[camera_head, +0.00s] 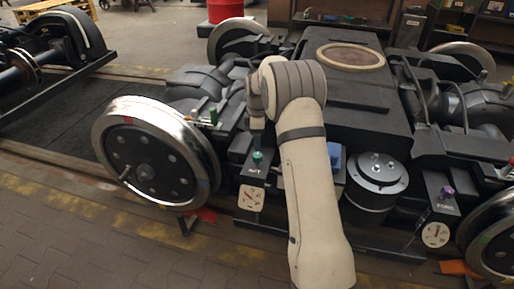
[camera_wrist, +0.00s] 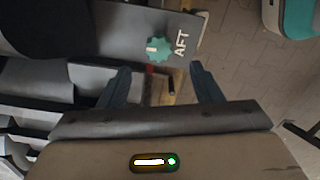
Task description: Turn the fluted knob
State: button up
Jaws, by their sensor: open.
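A teal fluted knob (camera_head: 257,157) stands on top of a dark box labelled AFT, above a white dial (camera_head: 251,198). In the wrist view the teal knob (camera_wrist: 158,49) has a pale mark on its face and sits beside the AFT lettering. My gripper (camera_wrist: 160,68) is open and empty, with its two fingers apart. The knob lies just beyond the fingertips in that view, between their lines. In the head view my gripper (camera_head: 257,136) is above the knob; its fingers are hard to make out. A purple knob (camera_head: 447,192) stands on another box at the right.
A large shiny wheel (camera_head: 152,160) is left of the AFT box. A dark cylinder (camera_head: 376,182) with a metal top is right of my arm. Green and red fittings (camera_head: 213,116) stand near the wheel. The paved floor (camera_head: 80,240) in front is clear.

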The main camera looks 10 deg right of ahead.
aim_at(258, 155)
notch_tip(258, 155, down, 8)
jog(key=shift+b, duration=1.25)
jog(key=c, duration=1)
jog(key=shift+r+m+p, duration=0.15)
jog(key=shift+m+p, duration=0.15)
jog(key=shift+p, duration=0.05)
